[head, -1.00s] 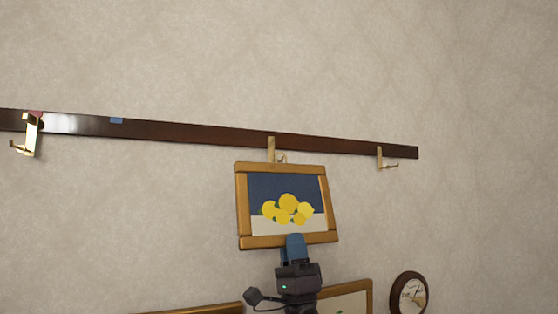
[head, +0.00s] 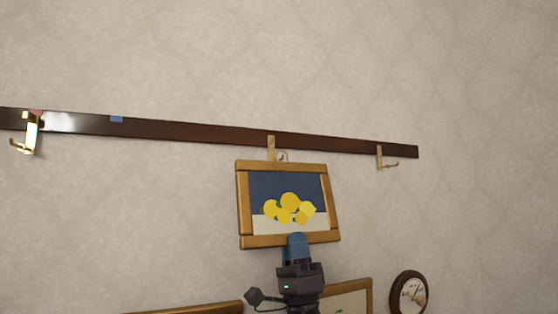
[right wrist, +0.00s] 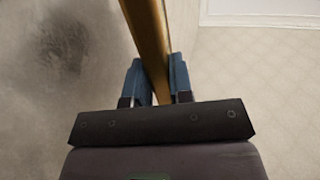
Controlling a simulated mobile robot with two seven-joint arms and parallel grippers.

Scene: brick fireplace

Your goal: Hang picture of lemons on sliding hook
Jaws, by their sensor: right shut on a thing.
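The picture of lemons (head: 289,206) has a gold-brown frame and is held up in front of the wall, slightly tilted. My right gripper (head: 298,245) is shut on the middle of its lower frame edge. The right wrist view shows both blue fingers (right wrist: 159,85) on either side of the gold frame (right wrist: 149,35). A brass hook (head: 271,147) on the rail (head: 200,130) is directly above the picture, its lower part just at the frame's top edge. I cannot tell whether they touch. Other brass hooks hang at the left (head: 29,133) and right (head: 383,158). My left gripper is not in view.
The dark rail carries a blue mark (head: 116,119) and a reddish mark near the left hook. Below are a round clock (head: 409,293) and other framed pictures (head: 347,299). The wall around the held picture is clear.

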